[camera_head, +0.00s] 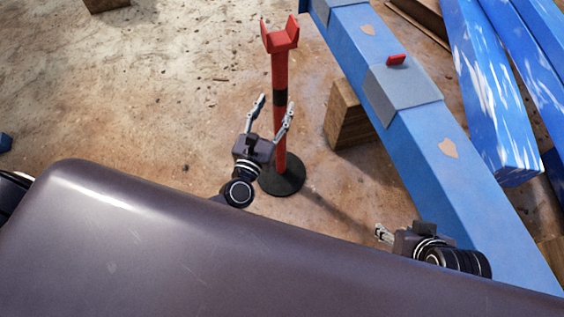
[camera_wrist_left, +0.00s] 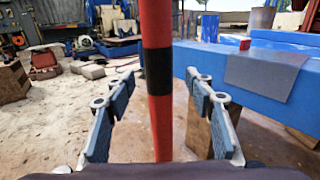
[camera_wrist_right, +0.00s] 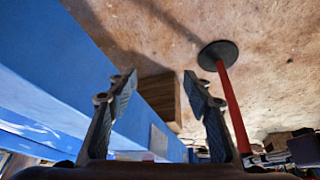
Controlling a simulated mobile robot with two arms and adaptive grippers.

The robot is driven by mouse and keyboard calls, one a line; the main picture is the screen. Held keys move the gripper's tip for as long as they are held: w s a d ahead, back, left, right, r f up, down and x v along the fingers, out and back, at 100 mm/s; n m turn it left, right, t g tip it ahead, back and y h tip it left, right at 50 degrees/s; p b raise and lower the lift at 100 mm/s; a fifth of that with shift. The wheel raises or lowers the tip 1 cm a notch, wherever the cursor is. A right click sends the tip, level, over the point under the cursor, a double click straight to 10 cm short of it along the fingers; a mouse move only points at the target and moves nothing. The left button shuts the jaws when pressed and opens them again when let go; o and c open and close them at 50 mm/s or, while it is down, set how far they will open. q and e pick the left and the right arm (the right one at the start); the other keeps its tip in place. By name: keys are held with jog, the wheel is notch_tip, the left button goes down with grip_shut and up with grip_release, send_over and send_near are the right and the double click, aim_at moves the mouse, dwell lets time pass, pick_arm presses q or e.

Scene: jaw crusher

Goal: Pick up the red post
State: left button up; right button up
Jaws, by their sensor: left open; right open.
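The red post (camera_head: 280,75) stands upright on a round black base (camera_head: 284,179), with a forked red top and a black band. My left gripper (camera_head: 273,106) is open in front of the post, its fingers pointing toward it. In the left wrist view the post (camera_wrist_left: 157,110) runs between the two open fingers (camera_wrist_left: 162,92); I cannot tell how deep it sits between them. My right gripper (camera_head: 381,233) is lower right, beside the blue beam, apart from the post. In the right wrist view it is open and empty (camera_wrist_right: 160,88), with the post (camera_wrist_right: 232,105) to the right of its fingers.
A long blue beam (camera_head: 405,135) with a grey plate (camera_head: 402,92) and a small red block (camera_head: 396,60) runs right of the post. A wooden block (camera_head: 349,115) supports it. More blue beams (camera_head: 495,100) lie at upper right. The dirt floor left of the post is mostly clear.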

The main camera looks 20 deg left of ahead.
aim_at(277, 100)
pick_arm(q)
jog(key=w, duration=0.5)
jog(key=shift+w+f+b, duration=0.2)
jog(key=shift+f+b, duration=0.1)
jog(key=shift+f, duration=0.05)
pick_arm(e)
jog(key=w, duration=0.1)
jog(key=w+t, duration=0.1)
jog(key=w+a+r, duration=0.1)
jog(key=shift+w+r+t, duration=0.1)
jog(key=shift+w+t, duration=0.05)
jog(key=shift+t, duration=0.15)
pick_arm(q)
grip_shut()
jog(key=shift+w+r, duration=0.1)
jog(key=shift+r, duration=0.15)
